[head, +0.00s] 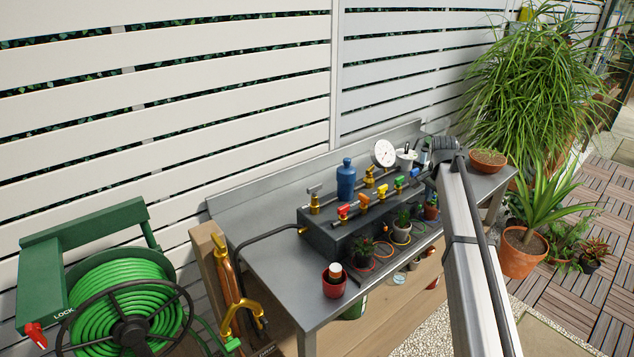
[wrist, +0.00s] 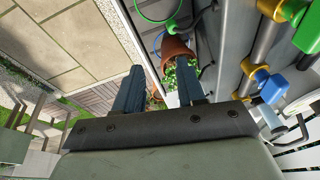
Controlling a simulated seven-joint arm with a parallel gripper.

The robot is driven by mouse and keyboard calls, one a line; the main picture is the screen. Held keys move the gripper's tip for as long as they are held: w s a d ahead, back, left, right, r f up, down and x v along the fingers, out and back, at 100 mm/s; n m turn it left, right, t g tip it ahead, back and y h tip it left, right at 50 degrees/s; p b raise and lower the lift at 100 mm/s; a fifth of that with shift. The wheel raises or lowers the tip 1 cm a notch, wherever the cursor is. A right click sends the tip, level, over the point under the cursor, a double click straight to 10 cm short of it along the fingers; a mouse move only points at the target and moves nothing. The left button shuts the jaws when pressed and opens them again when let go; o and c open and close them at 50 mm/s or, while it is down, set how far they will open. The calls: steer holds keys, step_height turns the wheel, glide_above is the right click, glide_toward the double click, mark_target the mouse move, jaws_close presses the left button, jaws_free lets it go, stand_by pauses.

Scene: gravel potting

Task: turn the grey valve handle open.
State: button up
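A valve with a grey T-shaped handle (head: 313,190) on a brass body stands at the left end of the dark manifold box (head: 325,236) in the head view. I cannot clearly pick out this handle in the wrist view. My gripper shows in the wrist view (wrist: 159,66) with its two dark fingers apart and nothing held between them. In the head view my arm reaches to the right end of the bench, well right of the grey handle, and hides part of that end. The fingertips are not clear there.
Red (head: 343,211), yellow, green (head: 399,183) and blue handles stand along the manifold. A blue bottle (head: 346,180) and a white gauge (head: 385,153) stand behind. Small potted plants line its front. A green hose reel (head: 125,310) stands left of the bench (head: 275,270).

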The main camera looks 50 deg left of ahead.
steer(key=shift+g, duration=0.5)
steer(key=s+a+r, duration=0.3)
steer(key=a, duration=0.1)
steer(key=s+a+r, duration=0.7)
steer(key=a+r, duration=0.1)
steer(key=shift+s+a+r, duration=0.2)
steer(key=shift+s+r, duration=0.05)
steer(key=shift+s, duration=0.15)
steer(key=s+a+r, duration=0.5)
steer(key=s, duration=0.3)
step_height(320, 180, up, 5)
steer(key=n+g+h, duration=0.1)
steer(key=g, duration=0.1)
glide_above(314, 185)
step_height(314, 185, down, 14)
steer(key=shift+r, duration=0.1)
steer(key=shift+c, duration=0.2)
jaws_close()
